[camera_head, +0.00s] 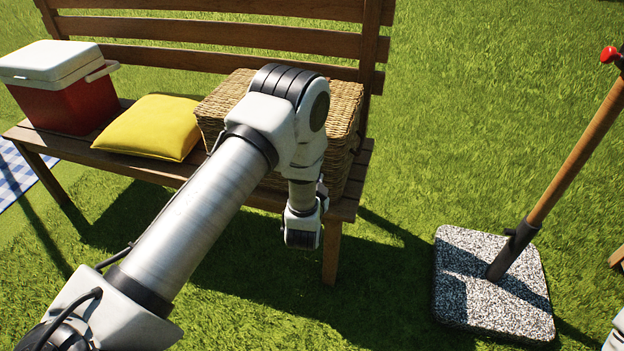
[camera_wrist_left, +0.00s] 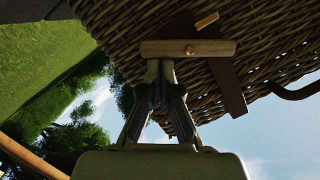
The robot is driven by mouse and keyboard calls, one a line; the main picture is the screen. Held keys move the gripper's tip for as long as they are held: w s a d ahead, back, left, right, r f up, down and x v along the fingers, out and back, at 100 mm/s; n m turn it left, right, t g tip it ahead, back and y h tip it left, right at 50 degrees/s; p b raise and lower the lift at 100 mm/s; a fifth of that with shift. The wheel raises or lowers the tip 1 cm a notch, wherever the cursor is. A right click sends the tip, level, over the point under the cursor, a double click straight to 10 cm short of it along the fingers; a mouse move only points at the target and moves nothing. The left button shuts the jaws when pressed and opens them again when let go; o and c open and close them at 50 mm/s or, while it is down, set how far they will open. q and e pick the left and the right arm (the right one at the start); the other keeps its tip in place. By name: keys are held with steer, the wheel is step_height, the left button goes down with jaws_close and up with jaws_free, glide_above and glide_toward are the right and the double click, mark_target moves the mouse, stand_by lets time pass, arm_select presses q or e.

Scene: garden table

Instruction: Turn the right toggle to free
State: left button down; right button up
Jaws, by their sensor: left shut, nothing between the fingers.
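The wicker basket (camera_head: 348,105) stands on the bench, partly hidden behind my left arm. In the left wrist view its woven wall (camera_wrist_left: 130,22) fills the top. A wooden toggle bar (camera_wrist_left: 216,47) with a round brass-coloured pin at its middle lies crosswise over a dark strap (camera_wrist_left: 229,88). Whether this is the right toggle cannot be told. My left gripper (camera_wrist_left: 160,66) is shut and empty, its tips close to the toggle's left half; contact cannot be told. In the head view its fingers are hidden by the wrist.
A yellow cushion (camera_head: 150,127) and a red cooler with a white lid (camera_head: 75,95) sit left of the basket on the wooden bench (camera_head: 230,33). A pole in a speckled stone base (camera_head: 463,300) stands at right. Grass between is clear.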

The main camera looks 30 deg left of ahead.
arm_select(q)
steer(key=f+m, duration=0.1)
steer(key=m, duration=0.1)
steer(key=f+m+y, duration=0.1)
steer(key=m, duration=0.1)
steer(key=f+m+y, duration=0.1)
steer(key=m, duration=0.2)
steer(key=shift+a+f+t, duration=0.1)
steer(key=shift+a+t, duration=0.25)
steer(key=shift+t, duration=0.05)
steer(key=shift+s+a+f, duration=0.1)
steer(key=shift+a+f, duration=0.05)
steer(key=shift+f, duration=0.05)
arm_select(e)
steer(key=shift+r, duration=0.15)
stand_by(0.4)
